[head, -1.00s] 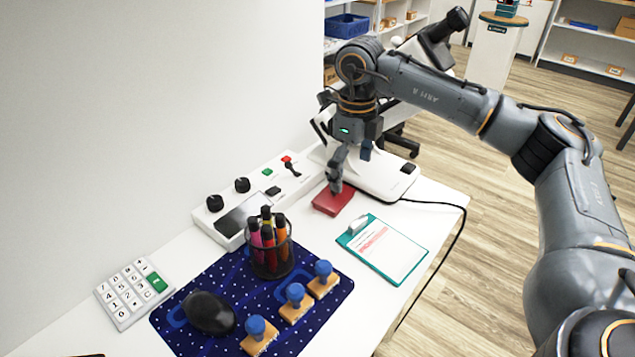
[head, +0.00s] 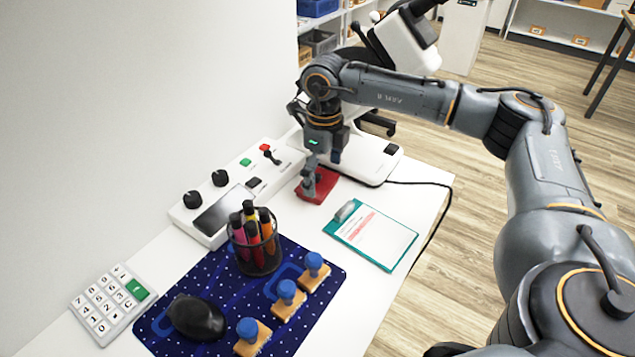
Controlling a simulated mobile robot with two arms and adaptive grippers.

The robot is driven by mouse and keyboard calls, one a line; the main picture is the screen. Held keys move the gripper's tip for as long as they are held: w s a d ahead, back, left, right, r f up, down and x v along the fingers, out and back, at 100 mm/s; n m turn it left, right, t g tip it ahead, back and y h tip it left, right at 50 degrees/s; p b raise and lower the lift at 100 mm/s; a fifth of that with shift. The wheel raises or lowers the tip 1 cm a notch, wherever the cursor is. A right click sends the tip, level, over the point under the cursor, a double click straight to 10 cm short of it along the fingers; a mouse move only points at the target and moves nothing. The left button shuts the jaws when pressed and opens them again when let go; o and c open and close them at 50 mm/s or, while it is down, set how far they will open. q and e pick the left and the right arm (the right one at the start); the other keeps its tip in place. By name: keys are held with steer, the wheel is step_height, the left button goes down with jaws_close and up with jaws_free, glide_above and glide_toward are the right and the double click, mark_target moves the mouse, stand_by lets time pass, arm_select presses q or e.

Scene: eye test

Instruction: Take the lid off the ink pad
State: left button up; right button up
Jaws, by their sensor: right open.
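The ink pad (head: 329,184) is a flat dark red block lying on the white table near the base of the white machine. I cannot make out a seam between its lid and its base. My right gripper (head: 321,177) points down over the pad from the far side, its fingers spread apart with nothing held between them. One finger covers the left middle part of the pad; I cannot tell whether it touches. My left gripper is not in view.
A control box (head: 240,198) with knobs stands left of the pad, a teal clipboard (head: 404,257) right. Nearer are a pen cup (head: 257,261), wooden stamps (head: 289,304), a black mouse (head: 195,317) and a keypad (head: 104,311). A cable hangs over the table's right edge.

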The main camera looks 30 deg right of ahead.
jaws_close()
stand_by(0.5)
steer(key=shift+f, duration=0.1)
